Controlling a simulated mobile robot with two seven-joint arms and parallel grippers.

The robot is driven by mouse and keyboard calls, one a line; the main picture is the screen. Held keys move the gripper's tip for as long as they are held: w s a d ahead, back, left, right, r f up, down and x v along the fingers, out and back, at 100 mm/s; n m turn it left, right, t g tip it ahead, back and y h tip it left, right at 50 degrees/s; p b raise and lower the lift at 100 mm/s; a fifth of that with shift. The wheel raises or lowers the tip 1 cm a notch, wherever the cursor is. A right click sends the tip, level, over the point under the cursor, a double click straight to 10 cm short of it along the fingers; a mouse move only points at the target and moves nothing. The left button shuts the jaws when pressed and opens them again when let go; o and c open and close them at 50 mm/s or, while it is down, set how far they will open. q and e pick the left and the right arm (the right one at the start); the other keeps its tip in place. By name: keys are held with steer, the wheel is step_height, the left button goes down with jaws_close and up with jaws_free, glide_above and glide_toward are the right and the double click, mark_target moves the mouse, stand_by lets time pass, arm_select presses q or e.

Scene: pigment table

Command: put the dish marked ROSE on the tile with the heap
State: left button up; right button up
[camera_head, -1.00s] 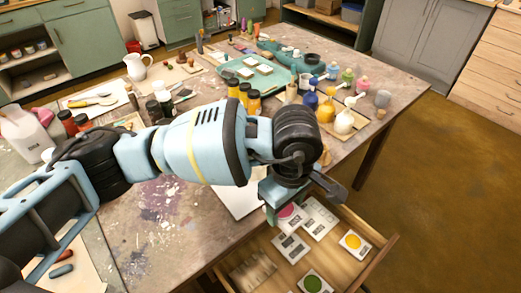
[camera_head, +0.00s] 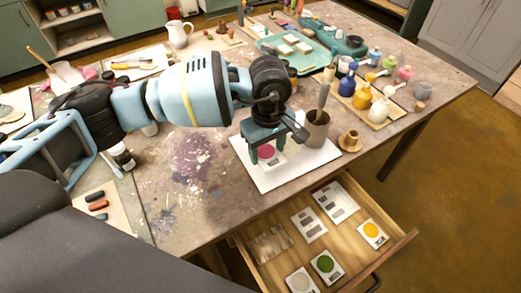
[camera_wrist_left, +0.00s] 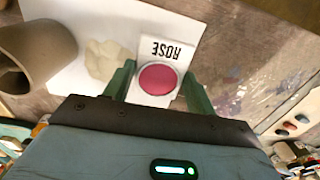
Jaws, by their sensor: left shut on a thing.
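The dish marked ROSE (camera_wrist_left: 158,78), a white card-like piece with a round rose-pink pan, is between the fingers of my left gripper (camera_wrist_left: 157,88). In the head view my left gripper (camera_head: 266,145) points down with the pink dish (camera_head: 267,152) over the white tile (camera_head: 295,172). I cannot tell whether the dish touches the tile. In the left wrist view a pale beige heap (camera_wrist_left: 106,58) lies on the tile, beside the dish on its left; in the head view I cannot make it out. My right gripper is not in view.
A brown cup with tools (camera_head: 317,130) stands at the tile's far right, with a small brass-coloured pot (camera_head: 350,142) beyond it. The open drawer (camera_head: 408,240) below holds yellow (camera_head: 373,230) and green (camera_head: 325,264) dishes. Bare table lies left of the tile.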

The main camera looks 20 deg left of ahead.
mark_target(260, 153)
arm_select(q)
steer(key=shift+w+a, duration=0.45)
steer(key=shift+a, duration=0.4)
steer(key=shift+w+a+f, duration=0.1)
steer(key=shift+f, duration=0.85)
steer(key=shift+w+a+f, duration=0.1)
steer(key=shift+f, duration=0.8)
steer(key=shift+s, duration=0.1)
steer(key=shift+f, duration=0.15)
steer(key=o, duration=1)
steer(key=shift+o, duration=0.2)
step_height(260, 153, up, 12)
steer(key=shift+r, duration=0.15)
